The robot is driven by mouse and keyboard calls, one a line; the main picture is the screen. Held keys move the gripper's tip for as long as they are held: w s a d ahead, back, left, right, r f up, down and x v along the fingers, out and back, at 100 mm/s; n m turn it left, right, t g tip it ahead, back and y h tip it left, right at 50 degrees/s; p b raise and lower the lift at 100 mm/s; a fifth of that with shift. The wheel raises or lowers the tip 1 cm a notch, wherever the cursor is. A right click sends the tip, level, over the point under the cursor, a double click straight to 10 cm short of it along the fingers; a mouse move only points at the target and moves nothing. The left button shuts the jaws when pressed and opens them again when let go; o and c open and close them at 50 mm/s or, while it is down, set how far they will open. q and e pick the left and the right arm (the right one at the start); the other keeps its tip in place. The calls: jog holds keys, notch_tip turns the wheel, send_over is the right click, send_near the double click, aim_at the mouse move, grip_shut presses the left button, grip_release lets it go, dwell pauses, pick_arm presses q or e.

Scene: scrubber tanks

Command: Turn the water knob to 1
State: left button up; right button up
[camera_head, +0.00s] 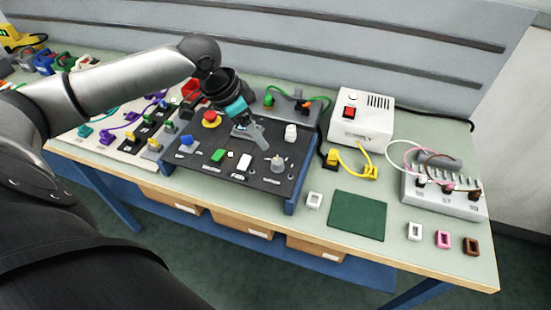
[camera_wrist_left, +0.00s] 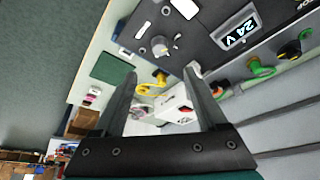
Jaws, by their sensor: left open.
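A dark control panel (camera_head: 203,167) lies on the table. A grey round knob (camera_head: 278,163) stands near its right front corner. A pale knob (camera_head: 290,132) stands farther back on the right. I cannot read which one is labelled water. My left gripper (camera_head: 262,143) is open and empty above the panel, to the left of both knobs, its fingers slanting down. In the left wrist view, a round knob (camera_wrist_left: 160,45) shows just beyond and between the open fingertips (camera_wrist_left: 161,72), apart from them. My right gripper is not in view.
The panel also carries a red button (camera_head: 211,119), a blue knob (camera_head: 186,140), a green button (camera_head: 218,156) and a white button (camera_head: 244,161). Behind it are cables and a white box (camera_head: 362,117).

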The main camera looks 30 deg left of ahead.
aim_at(276, 161)
pick_arm(q)
jog(key=b+x, duration=0.1)
jog(key=x, duration=1.2)
jog(key=shift+w+f+b, duration=0.15)
jog(key=shift+f+b, duration=0.1)
jog(key=shift+b, duration=0.05)
grip_shut()
